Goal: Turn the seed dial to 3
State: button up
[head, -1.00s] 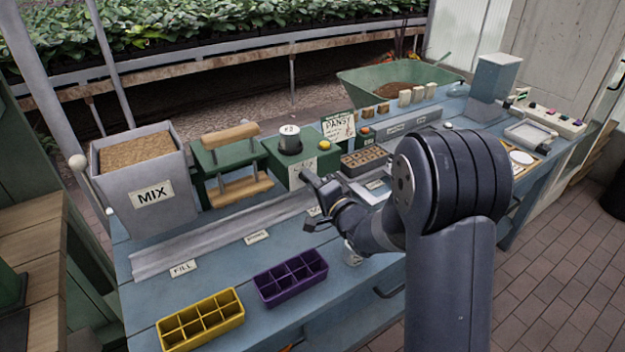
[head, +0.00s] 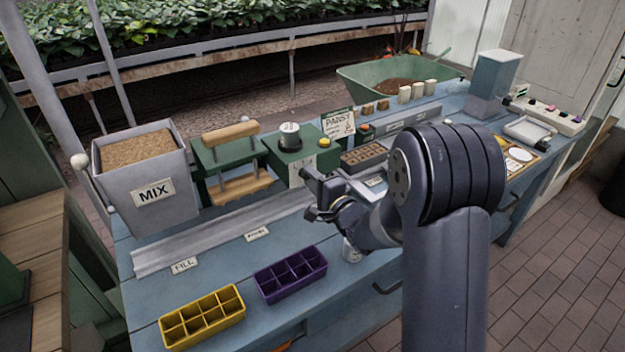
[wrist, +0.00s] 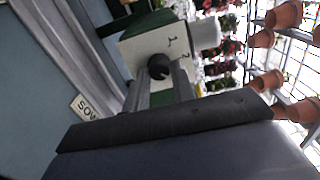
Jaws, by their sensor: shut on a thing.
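The seed dial (wrist: 158,67) is a small dark round knob on the pale front plate (wrist: 140,47) of a green box. Numerals 1 and 2 show on the plate beside it in the wrist view. My gripper (wrist: 157,82) is shut on the dial, with a finger on each side. I cannot tell which number the dial points to. In the head view my gripper (head: 310,192) is in front of the green box (head: 297,158) and hides the dial.
A metal MIX bin (head: 150,195) and a green press with wooden bars (head: 230,160) stand left of the box. A yellow tray (head: 200,317) and a purple tray (head: 290,275) lie at the bench front. A PANSY card (head: 338,122) stands behind the box.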

jog(key=o, duration=1)
jog(key=shift+c, duration=0.2)
jog(key=shift+d, duration=0.1)
jog(key=v, duration=1)
jog(key=shift+s+d+b, duration=0.2)
jog(key=shift+s+b, duration=0.15)
jog(key=shift+b, duration=0.1)
jog(key=shift+w, duration=0.15)
jog(key=x, duration=1)
jog(key=shift+w+a+p, duration=0.2)
jog(key=shift+a+p, duration=0.1)
jog(key=shift+p, duration=0.15)
